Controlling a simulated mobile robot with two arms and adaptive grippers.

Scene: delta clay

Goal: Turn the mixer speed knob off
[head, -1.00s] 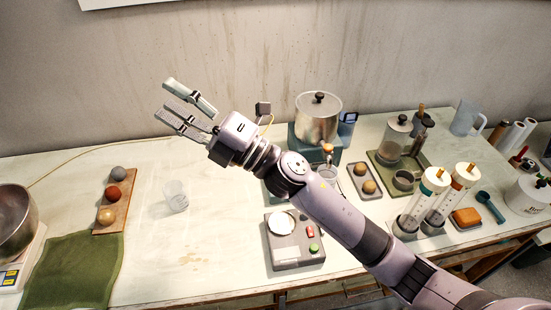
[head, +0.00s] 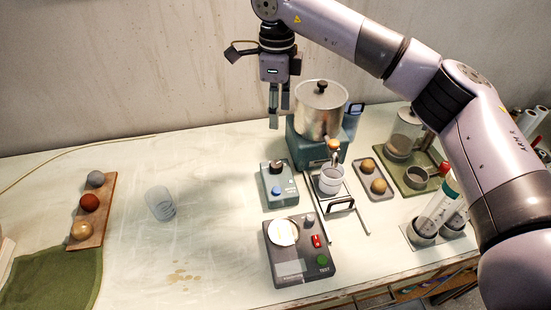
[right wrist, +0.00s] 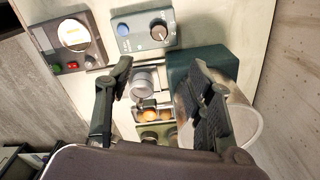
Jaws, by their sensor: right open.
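The small teal control box (head: 279,186) stands on the bench in front of the pot. It carries a dark knob (head: 277,167) and a blue button (head: 276,191). In the right wrist view the knob (right wrist: 158,31) has a light pointer mark and a dial scale, and the blue button (right wrist: 122,29) is beside it. The metal mixer pot (head: 318,112) sits on a teal base to the right of the box. My right gripper (head: 279,112) hangs fingers down, open and empty, above and behind the knob, apart from it. My left gripper is not in view.
A grey test unit (head: 299,257) with a white pan stands in front of the box. A cup (head: 331,180) sits under the pot's tap. A clear tumbler (head: 160,203) and a board of balls (head: 92,238) are left. The bench left of the box is mostly clear.

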